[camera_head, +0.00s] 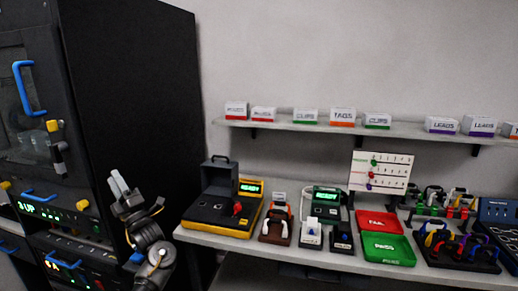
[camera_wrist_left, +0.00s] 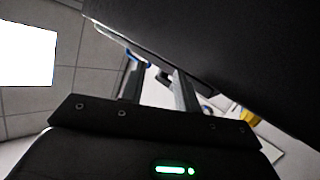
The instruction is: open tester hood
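The tester (camera_head: 217,213) is a black and yellow box with a green READY display, on the left end of the bench. Its dark hood (camera_head: 220,176) stands raised at the back, its handle on top. A yellow part (camera_wrist_left: 248,116), probably the tester, shows at the lower right there. My right gripper is out of view.
A tall dark cabinet (camera_head: 140,100) with blue handles fills the left. Red FAIL (camera_head: 378,222) and green PASS (camera_head: 388,249) trays sit mid-bench, among cable stands and small devices. A shelf (camera_head: 330,131) with labelled boxes runs above.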

